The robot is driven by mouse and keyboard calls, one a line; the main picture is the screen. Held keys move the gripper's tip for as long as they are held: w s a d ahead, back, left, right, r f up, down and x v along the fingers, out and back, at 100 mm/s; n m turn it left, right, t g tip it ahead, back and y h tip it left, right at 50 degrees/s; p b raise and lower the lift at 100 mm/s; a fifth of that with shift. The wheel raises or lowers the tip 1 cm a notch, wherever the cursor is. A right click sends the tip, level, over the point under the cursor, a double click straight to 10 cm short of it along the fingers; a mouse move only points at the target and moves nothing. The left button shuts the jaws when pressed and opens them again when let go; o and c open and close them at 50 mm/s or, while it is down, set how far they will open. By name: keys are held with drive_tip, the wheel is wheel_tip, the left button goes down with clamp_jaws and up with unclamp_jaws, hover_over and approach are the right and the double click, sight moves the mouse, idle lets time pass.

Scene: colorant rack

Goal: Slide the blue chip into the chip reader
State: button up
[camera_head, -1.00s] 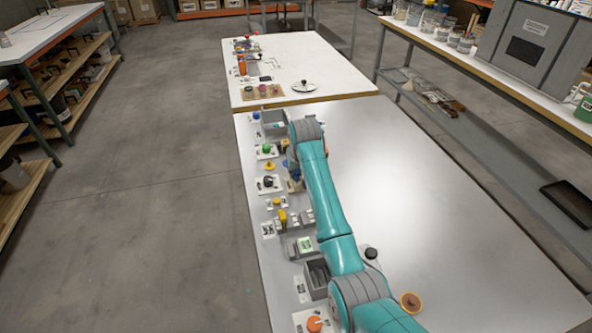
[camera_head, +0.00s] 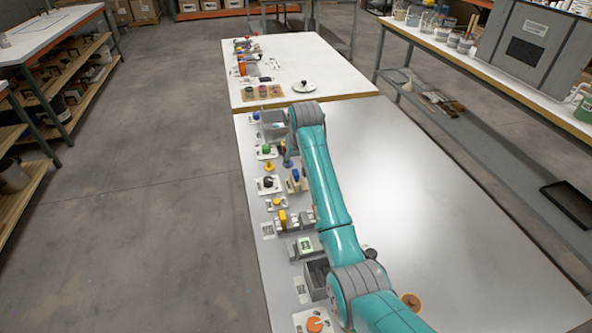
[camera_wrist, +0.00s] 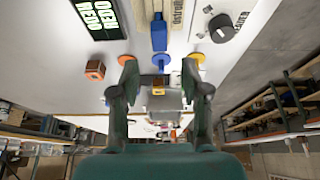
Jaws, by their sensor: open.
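The blue chip (camera_wrist: 159,36) appears as a blue upright block in the wrist view, above the middle, on a brown holder strip. It also shows in the head view (camera_head: 295,174) at the left edge of the arm. My gripper (camera_wrist: 160,82) is open and empty, with its two fingers apart either side of the chip's line. The chip lies beyond the fingertips. In the head view the gripper is mostly hidden by my arm. I cannot tell which device is the chip reader.
A dark knob (camera_wrist: 221,28) lies right of the chip. A grey device with a green screen (camera_head: 305,244) stands nearer. The table's right side (camera_head: 430,220) is clear.

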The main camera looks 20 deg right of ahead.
sight(296, 173)
drive_tip(key=shift+r, duration=2.35)
